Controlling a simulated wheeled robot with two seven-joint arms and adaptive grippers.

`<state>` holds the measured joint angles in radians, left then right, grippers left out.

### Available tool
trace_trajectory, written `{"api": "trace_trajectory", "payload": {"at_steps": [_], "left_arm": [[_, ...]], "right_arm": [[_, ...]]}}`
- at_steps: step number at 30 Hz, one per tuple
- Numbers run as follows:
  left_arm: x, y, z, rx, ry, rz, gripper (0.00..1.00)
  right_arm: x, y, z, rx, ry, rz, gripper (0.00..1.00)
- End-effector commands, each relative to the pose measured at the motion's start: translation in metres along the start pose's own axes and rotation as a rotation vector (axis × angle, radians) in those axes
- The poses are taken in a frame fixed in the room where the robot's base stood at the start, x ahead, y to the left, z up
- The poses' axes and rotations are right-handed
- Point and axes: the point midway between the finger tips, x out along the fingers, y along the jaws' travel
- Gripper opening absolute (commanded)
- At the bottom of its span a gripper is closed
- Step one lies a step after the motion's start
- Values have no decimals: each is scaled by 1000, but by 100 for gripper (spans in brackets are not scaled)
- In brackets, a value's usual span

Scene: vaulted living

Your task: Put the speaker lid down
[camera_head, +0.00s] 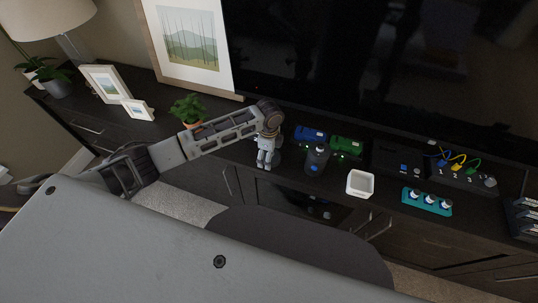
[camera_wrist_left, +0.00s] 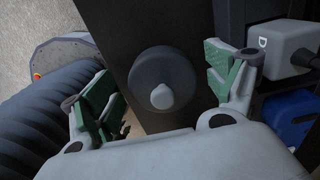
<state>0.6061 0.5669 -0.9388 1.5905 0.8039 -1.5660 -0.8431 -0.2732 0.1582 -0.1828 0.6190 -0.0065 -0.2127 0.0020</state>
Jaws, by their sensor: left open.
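The speaker lid, a dark round disc with a pale grey knob (camera_wrist_left: 162,97), lies on the dark cabinet top in the left wrist view. My left gripper (camera_wrist_left: 165,92) is open, with one green-padded finger on each side of the lid. Gaps show between the fingers and the disc, so it is not gripped. In the head view my left gripper (camera_head: 266,160) points down at the cabinet's front part, and I cannot make out the lid there. A dark upright device with a grey top (camera_head: 317,158) stands right of the gripper. My right gripper is not in view.
A blue toy car (camera_head: 310,134) and a green one (camera_head: 346,146) stand behind. A white square bowl (camera_head: 360,184), a teal knob board (camera_head: 427,201) and a cable box (camera_head: 462,175) are to the right. A potted plant (camera_head: 187,108) is left. The television (camera_head: 400,70) stands behind.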

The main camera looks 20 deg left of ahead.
Motion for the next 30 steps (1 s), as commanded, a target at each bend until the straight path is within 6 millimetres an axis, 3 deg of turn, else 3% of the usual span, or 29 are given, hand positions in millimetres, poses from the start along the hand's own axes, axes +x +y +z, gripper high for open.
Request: {"api": "trace_trajectory", "payload": {"at_steps": [8, 19, 30], "left_arm": [[-27, -1, 0, 1, 0, -2, 88], [-82, -1, 0, -1, 1, -2, 88], [-117, 0, 0, 0, 1, 0, 88]], "right_arm": [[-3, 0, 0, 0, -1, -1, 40], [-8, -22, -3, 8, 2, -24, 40], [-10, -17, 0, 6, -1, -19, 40]]}}
